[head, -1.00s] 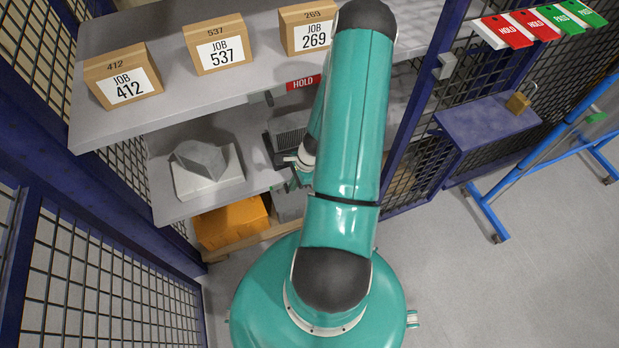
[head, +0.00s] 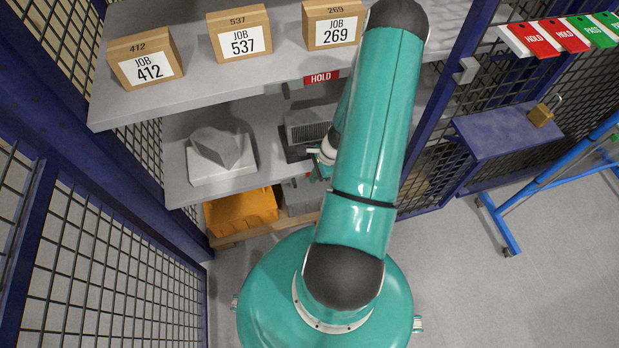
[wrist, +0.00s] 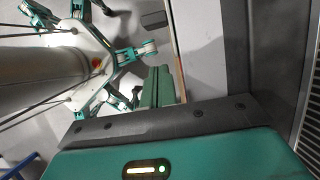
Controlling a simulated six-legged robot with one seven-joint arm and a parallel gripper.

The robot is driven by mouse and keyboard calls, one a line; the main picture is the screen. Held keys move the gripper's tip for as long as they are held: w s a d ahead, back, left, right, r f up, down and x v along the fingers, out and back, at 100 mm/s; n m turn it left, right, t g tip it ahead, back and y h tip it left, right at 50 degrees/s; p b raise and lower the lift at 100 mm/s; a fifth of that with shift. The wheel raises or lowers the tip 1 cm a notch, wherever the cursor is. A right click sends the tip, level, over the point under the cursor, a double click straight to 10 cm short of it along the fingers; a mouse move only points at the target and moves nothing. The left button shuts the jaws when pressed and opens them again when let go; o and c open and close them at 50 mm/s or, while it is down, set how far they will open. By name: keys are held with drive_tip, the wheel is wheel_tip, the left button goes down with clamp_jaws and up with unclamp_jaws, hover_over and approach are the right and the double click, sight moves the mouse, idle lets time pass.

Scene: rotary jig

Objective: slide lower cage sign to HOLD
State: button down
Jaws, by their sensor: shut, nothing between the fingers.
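A red sign reading HOLD (head: 321,78) sits on the front edge of the upper shelf. A small plate (head: 296,182) shows at the lower shelf's front edge beside my gripper; it is mostly hidden, and I cannot read its wording. My gripper (head: 318,170) is at the lower shelf's front edge, partly covered by my arm. In the wrist view its two green fingers (wrist: 158,87) are together with nothing between them. Whether they touch the lower sign cannot be told.
The upper shelf (head: 190,92) holds boxes marked 412, 537 and 269. The lower shelf (head: 190,192) holds a grey block (head: 222,150) and a dark ribbed item (head: 306,130). An orange bin (head: 240,210) is below. A cage post and blue ledge (head: 505,130) stand right.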

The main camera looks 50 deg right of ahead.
drive_tip(key=v, duration=0.9)
drive_tip(key=shift+r, duration=0.45)
drive_tip(key=shift+s+d, duration=0.1)
drive_tip(key=shift+s, duration=0.05)
